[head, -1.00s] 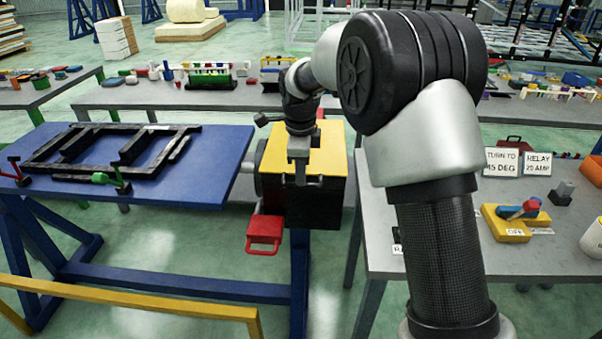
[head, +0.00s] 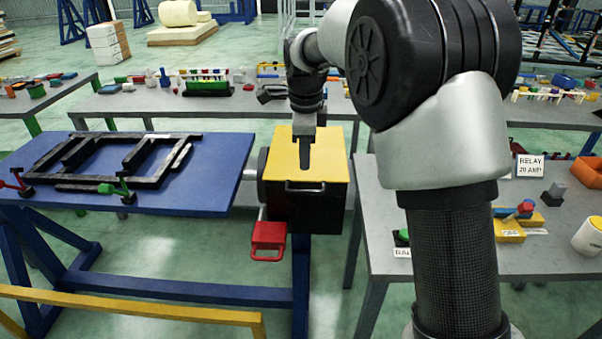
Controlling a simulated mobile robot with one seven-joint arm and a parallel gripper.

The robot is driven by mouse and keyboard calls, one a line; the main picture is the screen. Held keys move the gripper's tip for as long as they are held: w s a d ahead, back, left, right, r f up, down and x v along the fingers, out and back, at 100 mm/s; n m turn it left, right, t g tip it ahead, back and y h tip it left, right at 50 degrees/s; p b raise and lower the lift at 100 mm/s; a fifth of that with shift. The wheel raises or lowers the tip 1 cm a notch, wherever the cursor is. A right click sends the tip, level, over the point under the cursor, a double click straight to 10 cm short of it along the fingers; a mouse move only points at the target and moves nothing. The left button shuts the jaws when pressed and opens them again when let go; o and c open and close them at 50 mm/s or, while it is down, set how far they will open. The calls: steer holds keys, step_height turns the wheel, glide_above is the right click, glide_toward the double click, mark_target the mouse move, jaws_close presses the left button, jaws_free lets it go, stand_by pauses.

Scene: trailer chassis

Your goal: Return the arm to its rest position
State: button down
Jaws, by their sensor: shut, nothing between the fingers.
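My gripper (head: 306,158) is at the end of my arm, pointing down in front of a box with a yellow top (head: 283,165) and a black front. Its fingers are together and hold nothing. The fingertips overlap the yellow top in the picture; I cannot tell the exact gap to it. My arm comes in from the lower right and hides part of the right table and the back.
A blue table (head: 195,190) with a black frame (head: 110,160) and red and green clamps is at left. A red handle (head: 268,236) hangs below the box. A grey table (head: 375,230) at right holds a relay sign (head: 529,167) and an orange bin (head: 588,170). Cluttered benches stand behind.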

steer(key=s+d+r+n+t+p, duration=0.2)
steer(key=s+d+r+n, duration=0.65)
steer(key=s+r, duration=0.5)
steer(key=s+d+f+n, duration=0.1)
steer(key=s+d+n, duration=0.1)
steer(key=s, duration=0.4)
steer(key=s+d+f+n+t, duration=0.1)
steer(key=s+d+n, duration=0.1)
steer(key=s+n, duration=0.2)
steer(key=s+d+f+n+p, duration=0.1)
steer(key=s+n, duration=0.3)
steer(key=s, duration=0.3)
steer(key=shift+s+d+f+t, duration=0.15)
steer(key=shift+s+d+t, duration=0.25)
